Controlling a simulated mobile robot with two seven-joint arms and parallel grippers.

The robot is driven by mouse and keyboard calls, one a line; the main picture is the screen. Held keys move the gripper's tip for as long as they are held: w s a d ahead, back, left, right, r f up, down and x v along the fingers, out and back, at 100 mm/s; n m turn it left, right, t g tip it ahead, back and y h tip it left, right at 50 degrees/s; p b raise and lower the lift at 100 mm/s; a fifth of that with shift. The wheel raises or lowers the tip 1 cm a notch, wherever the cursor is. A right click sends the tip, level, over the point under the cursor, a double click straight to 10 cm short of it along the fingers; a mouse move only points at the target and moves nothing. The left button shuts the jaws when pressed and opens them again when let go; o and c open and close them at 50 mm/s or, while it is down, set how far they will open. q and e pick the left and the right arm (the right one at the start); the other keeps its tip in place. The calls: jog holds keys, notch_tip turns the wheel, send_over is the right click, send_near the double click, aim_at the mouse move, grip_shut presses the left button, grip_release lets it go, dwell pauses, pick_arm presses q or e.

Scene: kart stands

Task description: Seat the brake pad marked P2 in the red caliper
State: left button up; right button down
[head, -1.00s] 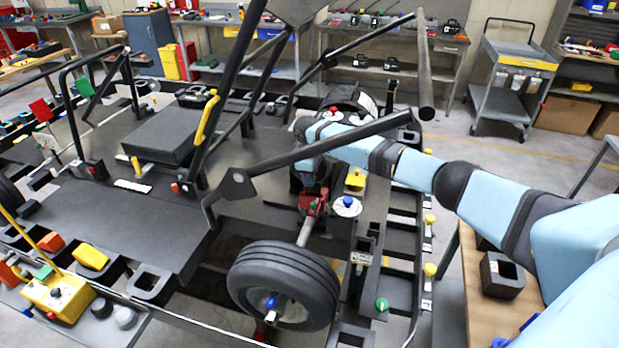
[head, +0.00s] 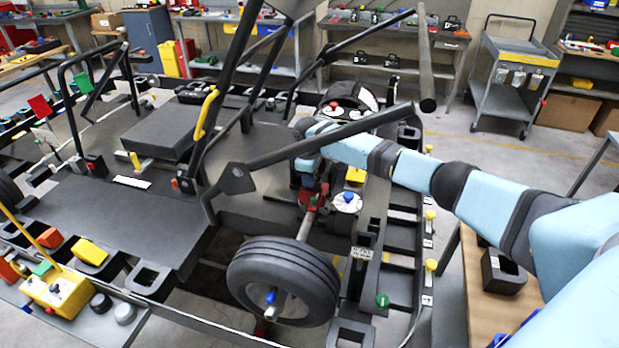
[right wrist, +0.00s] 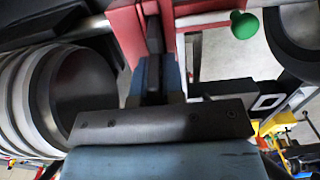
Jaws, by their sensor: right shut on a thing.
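The red caliper (head: 316,190) sits at the inner end of the axle, behind the front wheel. In the right wrist view the red caliper (right wrist: 124,30) is at the top, with a dark slot in its middle. My right gripper (head: 308,178) is right at the caliper from above. In the wrist view its fingers (right wrist: 156,78) are shut on a thin dark piece, which lines up with the slot. I take this piece for the brake pad. It is mostly hidden by the fingers and caliper, and no P2 mark is readable. I cannot tell how deep it sits. My left gripper is not in view.
The wheel (head: 283,280) stands in front of the caliper.

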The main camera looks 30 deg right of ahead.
jog(key=shift+f+b, duration=0.45)
jog(key=shift+f, duration=0.6)
jog(key=c, duration=1.4)
grip_release()
jog(key=shift+s, duration=0.1)
jog(key=shift+o, duration=1.3)
notch_tip(320, 180, up, 14)
jog(key=b, duration=0.2)
jog(key=shift+w, duration=0.2)
jog(key=shift+a, duration=0.1)
